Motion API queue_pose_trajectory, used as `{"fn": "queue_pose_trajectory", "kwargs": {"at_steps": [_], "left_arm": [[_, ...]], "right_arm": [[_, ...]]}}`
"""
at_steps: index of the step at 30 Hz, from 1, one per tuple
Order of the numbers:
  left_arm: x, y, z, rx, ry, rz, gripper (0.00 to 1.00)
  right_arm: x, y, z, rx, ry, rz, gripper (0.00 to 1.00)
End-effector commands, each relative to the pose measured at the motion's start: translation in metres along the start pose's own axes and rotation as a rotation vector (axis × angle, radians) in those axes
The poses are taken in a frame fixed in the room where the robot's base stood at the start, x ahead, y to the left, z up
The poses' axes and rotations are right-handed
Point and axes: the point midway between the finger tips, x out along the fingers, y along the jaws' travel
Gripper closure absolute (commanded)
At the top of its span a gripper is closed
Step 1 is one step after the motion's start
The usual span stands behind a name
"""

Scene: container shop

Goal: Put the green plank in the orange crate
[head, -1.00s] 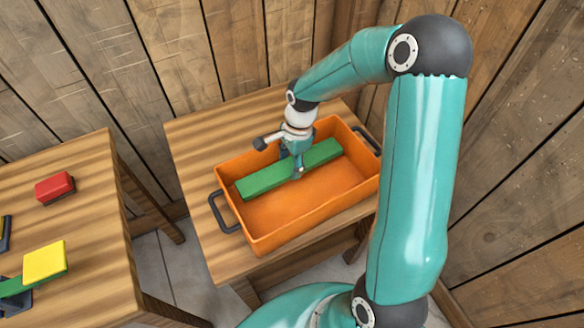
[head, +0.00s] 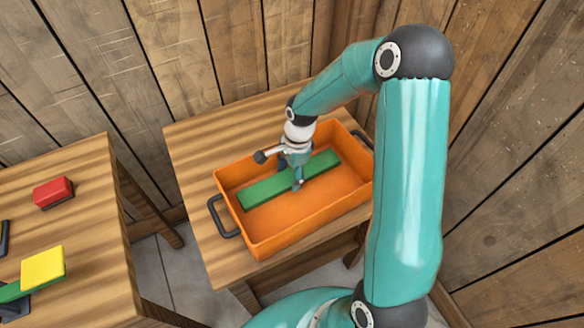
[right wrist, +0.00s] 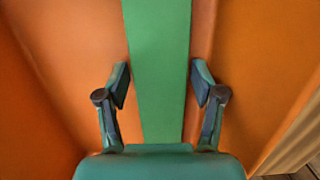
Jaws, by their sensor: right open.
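The green plank (head: 262,192) lies lengthwise inside the orange crate (head: 262,240), along its floor toward the back-left side. My right gripper (head: 297,178) is down in the crate at the plank's middle. In the right wrist view its open fingers (right wrist: 161,84) stand on either side of the plank (right wrist: 160,50), with a narrow gap at each side. The far finger is hidden in the head view.
The crate stands on a wooden table (head: 195,140) with dark handles at its ends. On another table (head: 85,225) at left are a red block (head: 54,192), a yellow block (head: 43,266) and a green piece (head: 10,292) under it. Plank walls enclose the corner.

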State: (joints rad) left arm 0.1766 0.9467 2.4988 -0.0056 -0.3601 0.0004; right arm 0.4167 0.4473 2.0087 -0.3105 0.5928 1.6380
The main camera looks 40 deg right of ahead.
Motion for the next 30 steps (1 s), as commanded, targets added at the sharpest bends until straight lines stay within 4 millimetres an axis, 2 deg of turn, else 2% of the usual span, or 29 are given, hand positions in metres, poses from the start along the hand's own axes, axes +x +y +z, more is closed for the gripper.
{"fn": "queue_pose_trajectory", "kwargs": {"at_steps": [5, 15, 21, 25, 30], "left_arm": [[-0.002, 0.001, 0.000, 0.000, 0.000, 0.000, 1.00], [-0.002, 0.001, 0.000, 0.000, 0.000, 0.000, 1.00], [-0.002, 0.001, 0.000, 0.000, 0.000, 0.000, 1.00], [-0.002, 0.001, 0.000, 0.000, 0.000, 0.000, 1.00], [-0.002, 0.001, 0.000, 0.000, 0.000, 0.000, 1.00]], "right_arm": [[-0.013, -0.001, 0.000, 0.001, 0.001, -0.003, 0.33], [-0.079, -0.001, 0.000, 0.001, 0.001, -0.006, 0.33], [-0.110, -0.001, 0.000, 0.000, 0.001, -0.003, 0.33], [-0.120, 0.000, 0.000, -0.001, 0.000, -0.002, 0.33], [-0.122, 0.000, 0.000, -0.001, 0.000, 0.001, 0.33]]}}
